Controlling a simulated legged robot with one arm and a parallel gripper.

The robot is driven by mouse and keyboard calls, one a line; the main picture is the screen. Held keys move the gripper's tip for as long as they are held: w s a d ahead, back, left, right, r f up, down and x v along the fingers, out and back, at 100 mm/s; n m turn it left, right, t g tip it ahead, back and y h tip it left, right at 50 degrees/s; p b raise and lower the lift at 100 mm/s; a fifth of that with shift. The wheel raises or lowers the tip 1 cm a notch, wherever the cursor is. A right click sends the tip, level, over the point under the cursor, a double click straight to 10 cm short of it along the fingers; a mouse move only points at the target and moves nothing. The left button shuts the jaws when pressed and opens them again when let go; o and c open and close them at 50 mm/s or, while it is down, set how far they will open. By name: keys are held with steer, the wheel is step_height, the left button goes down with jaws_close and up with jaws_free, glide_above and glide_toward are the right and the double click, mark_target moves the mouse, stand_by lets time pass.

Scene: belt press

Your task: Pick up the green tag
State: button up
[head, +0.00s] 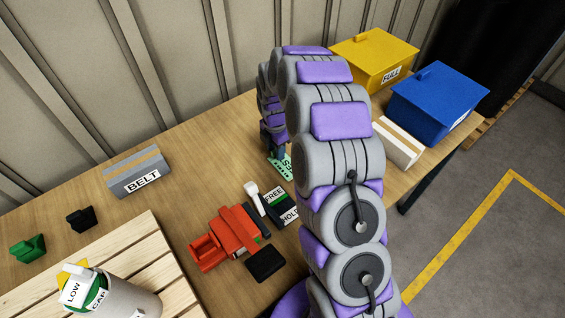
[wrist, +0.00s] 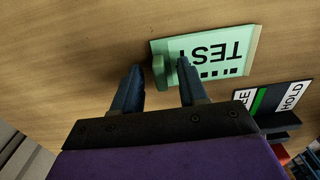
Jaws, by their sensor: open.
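The green tag (wrist: 215,50) is a pale mint plate with the word TEST and a row of black marks. It lies flat on the wooden table, with a small raised tab (wrist: 159,74) at its left end in the wrist view. In the head view the tag (head: 284,170) is partly hidden behind my arm. My gripper (wrist: 159,67) is open, its two dark fingertips on either side of the tab with gaps showing. I cannot tell how far down the fingers reach. In the head view my gripper (head: 272,147) is just above the tag, partly covered by my arm.
A FREE/HOLD switch box (head: 275,205) with a white lever stands near the tag, beside a red clamp (head: 228,238) and a black block (head: 265,263). A BELT box (head: 137,175) is left. Yellow (head: 375,58) and blue (head: 438,98) bins stand back right. Table left of the tag is clear.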

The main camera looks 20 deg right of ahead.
steer(key=shift+a, duration=0.25)
steer(key=shift+c, duration=0.6)
steer(key=shift+d, duration=0.35)
jaws_close()
steer(key=shift+a, duration=0.25)
steer(key=shift+r, duration=0.1)
steer(key=shift+d+r+p, duration=0.1)
steer(key=shift+r+p, duration=0.2)
steer(key=shift+r, duration=0.2)
step_height(320, 180, up, 3)
steer(key=shift+s+f+p, duration=0.1)
steer(key=shift+f+p, duration=0.05)
steer(key=shift+p, duration=0.4)
steer(key=s+p, duration=0.1)
steer(key=s, duration=0.4)
steer(key=s+p, duration=0.1)
steer(key=s, duration=0.4)
steer(key=s+d+r+p, duration=0.1)
steer(key=s, duration=0.4)
steer(key=shift+s+r, duration=0.1)
steer(key=shift+s, duration=0.3)
